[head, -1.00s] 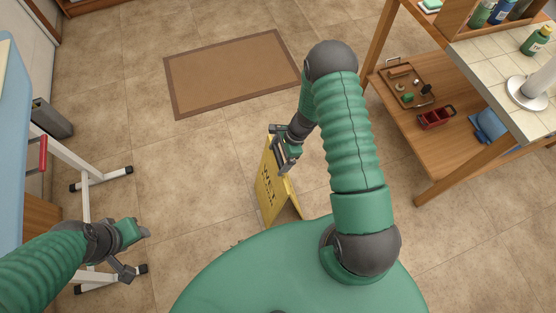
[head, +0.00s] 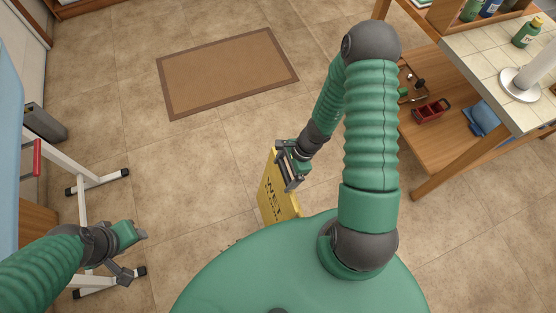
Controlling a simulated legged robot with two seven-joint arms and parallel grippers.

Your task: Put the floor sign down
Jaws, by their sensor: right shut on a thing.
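The yellow floor sign (head: 272,196) with dark lettering is in the middle of the head view, its lower part hidden behind my green body. My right gripper (head: 290,178) is shut on the sign's top edge. The sign hangs upright below the gripper; I cannot tell whether its bottom touches the floor. My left gripper (head: 137,254) is at the lower left, empty and away from the sign, with its two fingers apart.
A brown mat (head: 228,72) lies on the tiled floor ahead. At right stands a wooden shelf unit (head: 436,145) with a red caddy (head: 431,110) and a blue item (head: 482,118). A white-legged stand (head: 82,205) is at left. The floor between is clear.

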